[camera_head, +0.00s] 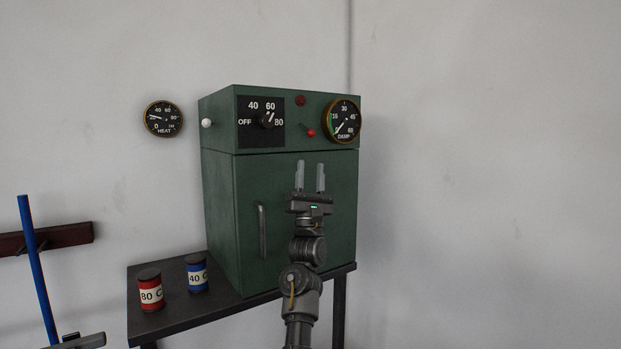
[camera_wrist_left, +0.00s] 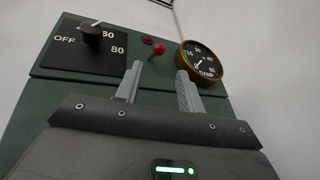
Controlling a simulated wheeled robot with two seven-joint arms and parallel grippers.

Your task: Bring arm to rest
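My left gripper (camera_head: 310,178) stands upright in front of the green cabinet (camera_head: 222,200), its arm rising from the bottom of the head view. Its two fingers are apart with nothing between them. The left wrist view shows the open fingers (camera_wrist_left: 158,90) below the cabinet's control panel, with a red-tipped lever (camera_wrist_left: 159,48) seen between and above them. The gripper appears clear of the door handle (camera_head: 262,231), which is to its left. My right gripper does not show in either view.
A black knob (camera_head: 266,120) points up and right, near 60. The damp gauge (camera_head: 342,121) is at the cabinet's upper right; a heat gauge (camera_head: 163,119) hangs on the wall. Red (camera_head: 151,290) and blue (camera_head: 197,273) cans stand on the dark table (camera_head: 180,316). The right side is clear.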

